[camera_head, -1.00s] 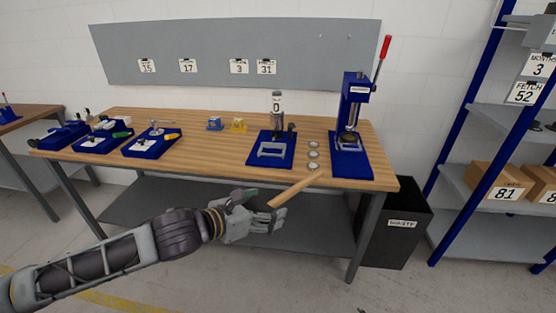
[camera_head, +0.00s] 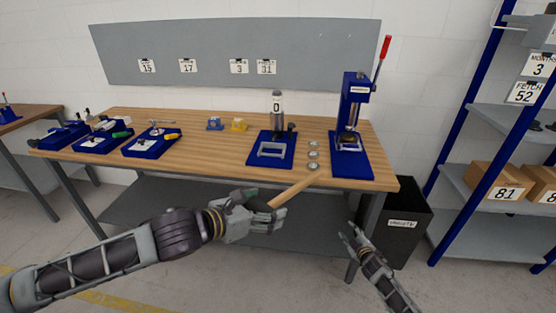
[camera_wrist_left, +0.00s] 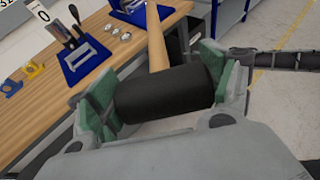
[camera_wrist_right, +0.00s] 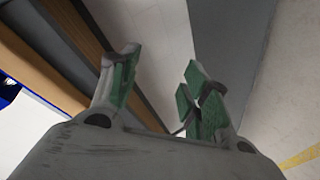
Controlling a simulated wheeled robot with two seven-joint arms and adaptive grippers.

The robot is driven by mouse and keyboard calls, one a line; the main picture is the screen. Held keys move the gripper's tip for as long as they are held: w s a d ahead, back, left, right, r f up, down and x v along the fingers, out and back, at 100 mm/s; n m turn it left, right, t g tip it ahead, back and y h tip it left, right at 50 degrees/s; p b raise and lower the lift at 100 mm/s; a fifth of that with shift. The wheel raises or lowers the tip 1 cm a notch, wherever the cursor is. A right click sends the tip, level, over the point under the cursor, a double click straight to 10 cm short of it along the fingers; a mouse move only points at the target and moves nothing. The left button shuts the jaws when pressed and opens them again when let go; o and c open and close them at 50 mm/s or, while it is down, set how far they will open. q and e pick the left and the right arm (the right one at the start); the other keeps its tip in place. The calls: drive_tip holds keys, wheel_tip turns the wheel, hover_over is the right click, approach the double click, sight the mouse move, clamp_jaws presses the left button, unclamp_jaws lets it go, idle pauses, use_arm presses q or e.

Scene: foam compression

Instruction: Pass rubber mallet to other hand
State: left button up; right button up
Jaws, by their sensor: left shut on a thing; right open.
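The rubber mallet has a black cylindrical head (camera_wrist_left: 165,92) and a pale wooden handle (camera_head: 297,187). My left gripper (camera_head: 262,204) holds it in front of the workbench's front edge. In the left wrist view, the green-padded fingers of this gripper (camera_wrist_left: 165,95) close on the two ends of the head. The handle points away from the gripper, up and to the right in the head view. My right gripper (camera_head: 352,234) is at the lower right of the handle, apart from it. In the right wrist view its fingers (camera_wrist_right: 158,90) are spread and empty.
The wooden workbench (camera_head: 225,163) carries blue trays on the left, a blue fixture (camera_head: 270,160) and a blue press with a red lever (camera_head: 355,110). Small round metal parts (camera_head: 313,154) lie near the handle. A black waste bin (camera_head: 405,235) stands right of the bench.

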drive_tip(key=w+a+r+n+t+y, duration=0.25)
drive_tip(key=w+a+r, duration=0.2)
drive_tip(key=r, duration=0.85)
drive_tip(key=w+a+r+n+t+y, duration=0.1)
drive_tip(key=w+a+r+n+y, duration=0.25)
drive_tip(key=r, duration=0.85)
drive_tip(key=s+a+r+n+g+y, duration=0.15)
drive_tip(key=a+r+n+y, duration=0.35)
drive_tip(key=r, duration=0.5)
drive_tip(key=a+r+n+g+y, duration=0.2)
drive_tip(key=a+r+n, duration=0.6)
drive_tip(key=r, duration=0.1)
drive_tip(key=s+a+r+n+g, duration=0.4)
drive_tip(key=s+a+n+g, duration=0.4)
drive_tip(key=s+a+n, duration=0.15)
drive_tip(key=s+a+r+n+g, duration=0.4)
drive_tip(key=s+a+n+g, duration=0.35)
drive_tip(key=n, duration=0.35)
drive_tip(key=s+f+n+h, duration=0.3)
drive_tip(key=s+n+h, duration=0.4)
drive_tip(key=n, duration=0.1)
drive_tip(key=s+d+n+t+h, duration=0.1)
drive_tip(key=d+n+h, duration=0.3)
drive_tip(key=d+h, duration=0.4)
drive_tip(key=shift+s+d+r+n, duration=0.15)
drive_tip(key=shift+s+r+n, duration=0.2)
drive_tip(key=shift+s, duration=0.05)
